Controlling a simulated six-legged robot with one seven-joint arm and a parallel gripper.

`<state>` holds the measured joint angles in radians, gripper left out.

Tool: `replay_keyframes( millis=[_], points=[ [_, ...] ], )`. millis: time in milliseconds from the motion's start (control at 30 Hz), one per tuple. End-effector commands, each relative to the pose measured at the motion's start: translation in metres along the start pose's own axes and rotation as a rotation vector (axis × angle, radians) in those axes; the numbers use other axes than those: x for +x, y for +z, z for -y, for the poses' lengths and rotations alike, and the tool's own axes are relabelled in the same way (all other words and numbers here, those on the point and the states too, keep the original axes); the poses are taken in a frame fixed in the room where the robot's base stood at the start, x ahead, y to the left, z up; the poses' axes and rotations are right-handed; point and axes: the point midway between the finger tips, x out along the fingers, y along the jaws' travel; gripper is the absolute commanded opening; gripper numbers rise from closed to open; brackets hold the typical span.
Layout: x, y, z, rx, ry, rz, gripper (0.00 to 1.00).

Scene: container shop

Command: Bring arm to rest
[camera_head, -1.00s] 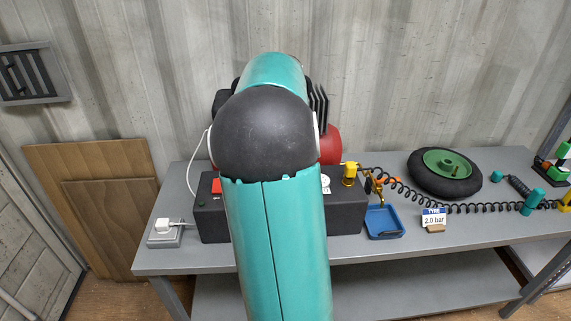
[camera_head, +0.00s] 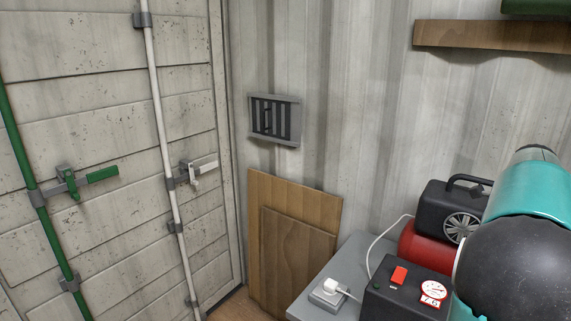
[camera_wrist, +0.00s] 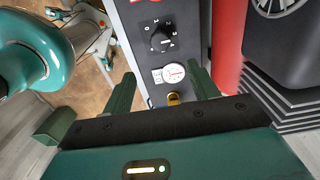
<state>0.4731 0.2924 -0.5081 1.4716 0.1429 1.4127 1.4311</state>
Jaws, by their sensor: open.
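My gripper (camera_wrist: 158,92) shows in the wrist view with its two green fingers spread wide and nothing between them. Beyond the fingers is the dark control box with a black knob (camera_wrist: 160,38) and a white round gauge (camera_wrist: 174,73). A bit of yellow fitting (camera_wrist: 173,98) shows just above the gripper's palm. In the head view my teal and black arm fills the lower right corner, and my gripper is out of sight there. I cannot tell whether the fingers touch the box.
The compressor (camera_head: 450,210) with its red tank (camera_head: 420,246) and the control box (camera_head: 385,296) stand on a grey bench (camera_head: 345,262). A white plug (camera_head: 330,287) sits in a socket. Wooden boards (camera_head: 295,240) lean on the wall beside the container door (camera_head: 110,130). A shelf (camera_head: 480,36) hangs at upper right.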

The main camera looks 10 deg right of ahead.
Motion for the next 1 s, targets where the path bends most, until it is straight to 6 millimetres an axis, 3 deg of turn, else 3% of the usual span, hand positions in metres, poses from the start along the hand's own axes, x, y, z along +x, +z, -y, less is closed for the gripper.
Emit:
replay_keyframes(
  millis=[133, 267, 400, 600, 800, 1000],
  points=[
    [-0.005, 0.021, -0.014, -0.119, -0.022, 0.023, 0.59],
    [-0.013, 0.063, -0.048, -0.38, -0.075, 0.06, 0.59],
    [-0.019, 0.114, -0.098, -0.733, -0.152, 0.085, 0.59],
    [-0.018, 0.17, -0.18, -1.242, -0.278, 0.071, 0.59],
    [-0.005, 0.204, -0.267, -1.746, -0.416, -0.007, 0.59],
    [0.02, 0.216, -0.337, -2.178, -0.541, -0.142, 0.59]
  ],
)
